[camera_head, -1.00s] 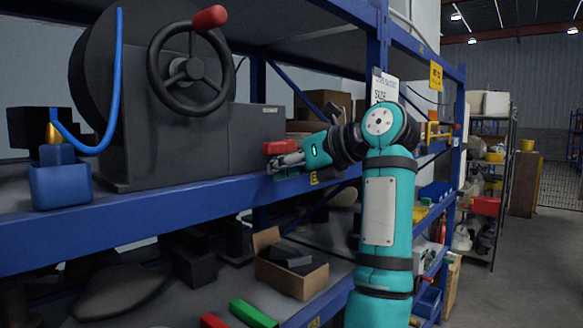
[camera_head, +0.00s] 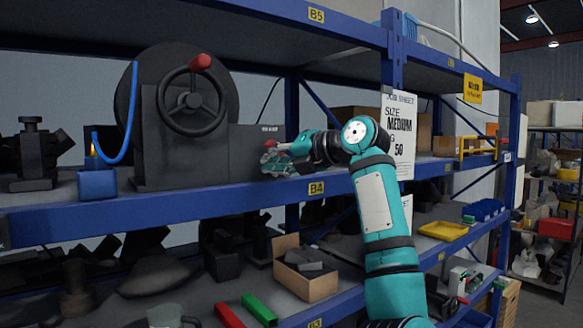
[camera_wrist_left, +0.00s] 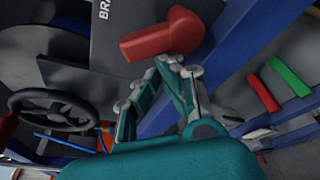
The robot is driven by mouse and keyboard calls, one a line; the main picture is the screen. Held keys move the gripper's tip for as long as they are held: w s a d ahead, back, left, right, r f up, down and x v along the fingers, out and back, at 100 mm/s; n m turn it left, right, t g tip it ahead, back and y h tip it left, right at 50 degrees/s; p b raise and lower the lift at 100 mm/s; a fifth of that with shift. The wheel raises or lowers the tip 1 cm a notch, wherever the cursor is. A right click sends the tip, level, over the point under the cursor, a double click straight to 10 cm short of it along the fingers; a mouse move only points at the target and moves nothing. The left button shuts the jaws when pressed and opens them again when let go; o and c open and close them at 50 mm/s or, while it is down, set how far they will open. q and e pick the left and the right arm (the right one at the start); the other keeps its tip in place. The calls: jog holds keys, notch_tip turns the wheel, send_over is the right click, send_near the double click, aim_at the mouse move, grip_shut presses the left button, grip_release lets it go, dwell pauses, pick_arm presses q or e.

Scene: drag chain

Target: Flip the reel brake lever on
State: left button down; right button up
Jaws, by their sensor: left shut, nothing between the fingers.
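The red brake lever (camera_head: 270,144) is at the right end of the dark grey reel housing (camera_head: 250,155), on the upper shelf. In the left wrist view the lever (camera_wrist_left: 158,38) is a thick red bar with a rounded end, beside the letters "BRA". My left gripper (camera_head: 270,160) is at the lever, just below it in the head view. Its fingers (camera_wrist_left: 160,75) are shut with nothing between them, their tips close to the lever's underside. I cannot tell whether they touch it. My right gripper is not in view.
The black handwheel (camera_head: 194,98) with a red knob stands left of the lever. A blue cable (camera_head: 133,110) runs to a blue block (camera_head: 98,183). The blue shelf edge (camera_head: 200,205) passes below the gripper. An open cardboard box (camera_head: 310,285) sits on the lower shelf.

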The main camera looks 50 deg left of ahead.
aim_at(271, 145)
pick_arm(q)
jog(key=shift+w+a+r+m+g+y+p, duration=0.15)
jog(key=shift+r+m+g+y, duration=0.3)
jog(key=shift+m, duration=0.7)
jog(key=shift+w+r+m+g+y+p, duration=0.2)
jog(key=shift+r+m, duration=0.35)
jog(key=shift+m, duration=0.55)
jog(key=shift+w+a+r+m+g+y+p, duration=0.1)
jog(key=shift+w+r+m+g+y, duration=0.3)
jog(key=shift+m, duration=0.75)
jog(key=shift+s+r, duration=0.1)
jog(key=shift+r, duration=0.05)
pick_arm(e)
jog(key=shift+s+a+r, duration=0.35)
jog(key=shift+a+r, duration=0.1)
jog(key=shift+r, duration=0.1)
pick_arm(q)
jog(key=shift+m, duration=0.3)
jog(key=shift+d, duration=0.15)
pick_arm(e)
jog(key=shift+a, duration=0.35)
